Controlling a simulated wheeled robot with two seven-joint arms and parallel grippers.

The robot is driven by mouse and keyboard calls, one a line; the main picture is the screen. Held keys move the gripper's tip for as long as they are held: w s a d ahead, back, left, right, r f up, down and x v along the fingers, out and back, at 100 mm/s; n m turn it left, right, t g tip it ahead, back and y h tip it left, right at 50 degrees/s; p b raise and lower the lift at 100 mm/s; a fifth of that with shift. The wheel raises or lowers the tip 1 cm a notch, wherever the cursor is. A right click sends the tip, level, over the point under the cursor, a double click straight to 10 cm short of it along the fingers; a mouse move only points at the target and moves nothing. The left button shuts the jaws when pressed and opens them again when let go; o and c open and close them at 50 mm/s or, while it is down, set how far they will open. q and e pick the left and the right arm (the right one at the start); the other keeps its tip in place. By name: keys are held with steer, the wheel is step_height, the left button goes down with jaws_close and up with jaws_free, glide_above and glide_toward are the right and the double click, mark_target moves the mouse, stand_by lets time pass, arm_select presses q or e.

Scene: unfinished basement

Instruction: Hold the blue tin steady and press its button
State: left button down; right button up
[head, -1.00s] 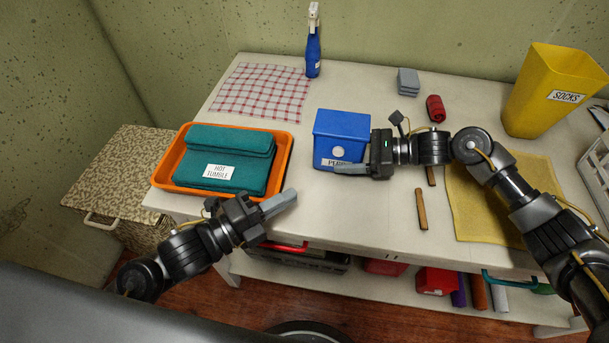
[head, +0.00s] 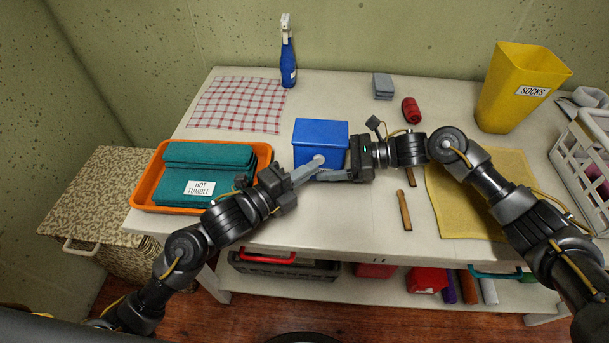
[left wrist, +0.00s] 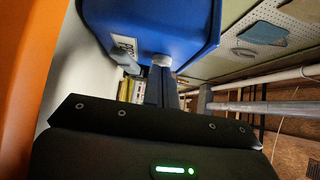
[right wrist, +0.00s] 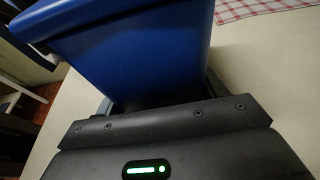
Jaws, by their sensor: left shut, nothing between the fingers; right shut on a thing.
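The blue tin (head: 320,132) stands on the white table, its front facing me. Its round pale button shows on the front in the left wrist view (left wrist: 162,60), right at the tips of my left gripper (head: 318,161). The left gripper is shut and empty, its tips touching or nearly touching the button. My right gripper (head: 322,175) is shut on the tin from its right side; the tin also fills the right wrist view (right wrist: 140,50) between the fingers. The label on the tin's front (left wrist: 124,45) is mostly hidden behind the fingers in the head view.
An orange tray (head: 264,158) with folded teal towels stands left of the tin. A blue spray bottle (head: 288,62) stands behind. A wooden stick (head: 404,210), a yellow cloth (head: 460,215) and a yellow socks bin (head: 515,95) are to the right.

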arm_select(q)
steer(key=shift+w, duration=0.1)
steer(key=shift+w, duration=0.75)
steer(key=shift+w+f, duration=0.1)
steer(key=shift+w, duration=0.1)
arm_select(e)
steer(key=shift+o, duration=0.3)
steer(key=shift+a, duration=0.1)
steer(key=shift+s, duration=0.1)
steer(key=shift+r, duration=0.1)
arm_select(q)
steer(key=shift+r, duration=0.3)
arm_select(e)
steer(key=shift+o, duration=0.2)
arm_select(q)
step_height(320, 180, up, 10)
steer(key=shift+f, duration=0.2)
